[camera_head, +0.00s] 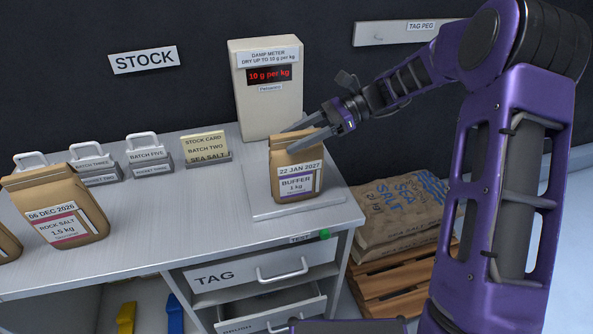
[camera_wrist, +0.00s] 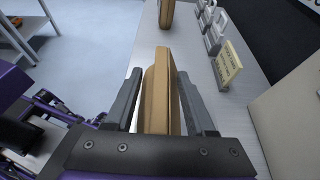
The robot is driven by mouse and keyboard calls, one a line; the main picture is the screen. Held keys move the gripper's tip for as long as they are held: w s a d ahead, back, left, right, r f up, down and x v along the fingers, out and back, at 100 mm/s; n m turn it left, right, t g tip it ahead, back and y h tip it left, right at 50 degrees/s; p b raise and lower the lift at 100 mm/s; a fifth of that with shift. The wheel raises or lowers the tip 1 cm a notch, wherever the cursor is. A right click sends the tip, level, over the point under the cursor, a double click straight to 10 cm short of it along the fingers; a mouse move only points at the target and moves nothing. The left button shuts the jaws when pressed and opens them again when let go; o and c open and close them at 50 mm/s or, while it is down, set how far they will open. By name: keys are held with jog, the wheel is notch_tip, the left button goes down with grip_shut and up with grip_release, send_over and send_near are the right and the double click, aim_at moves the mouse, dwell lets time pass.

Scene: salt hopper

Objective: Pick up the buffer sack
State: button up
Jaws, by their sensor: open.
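The buffer sack (camera_head: 297,172) is a brown paper sack with a purple-edged label reading "22 JAN 2027, BUFFER, 1 kg". It stands upright on the flat plate (camera_head: 250,205) in front of the damp meter. My gripper (camera_head: 311,142) is at the top of the sack, with a finger on either side of its folded top. In the wrist view the sack's top (camera_wrist: 158,90) lies between my two open fingers (camera_wrist: 160,103). I cannot tell whether either finger touches it.
The damp meter (camera_head: 266,90) stands close behind, reading "10 g per kg". A rock salt sack (camera_head: 60,210), several tag holders (camera_head: 148,158) and a stock card (camera_head: 206,147) are to the left. Below, one drawer (camera_head: 270,310) is partly open. Sea salt sacks (camera_head: 400,215) lie on a pallet at right.

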jog(key=shift+c, duration=0.3)
grip_shut()
jog(key=shift+s+d+f, duration=0.1)
jog(key=shift+f, duration=0.1)
dwell(0.8)
jog(key=shift+r, duration=0.1)
